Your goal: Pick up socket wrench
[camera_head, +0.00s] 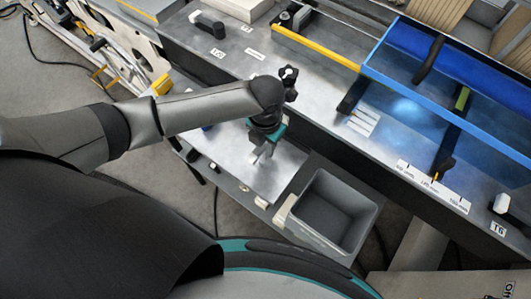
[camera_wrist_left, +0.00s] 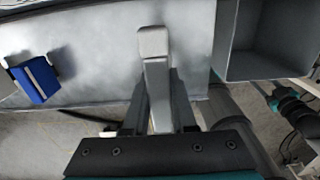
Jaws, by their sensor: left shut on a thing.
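The socket wrench (camera_wrist_left: 154,45) shows in the left wrist view as a pale grey bar with a wider, blocky end. My left gripper (camera_wrist_left: 160,112) is shut on its narrower part, with a dark finger on each side. In the head view my left gripper (camera_head: 262,155) points down over a metal shelf (camera_head: 280,180). The wrench is too small and too covered there to make out clearly. I cannot tell whether it touches the shelf. My right gripper is not in view.
A grey open bin (camera_head: 347,245) stands right of the shelf; its edge also shows in the wrist view (camera_wrist_left: 222,45). A blue block (camera_wrist_left: 38,82) lies left of the wrench. Behind is a long metal bench (camera_head: 225,62) with a blue-framed machine (camera_head: 400,84).

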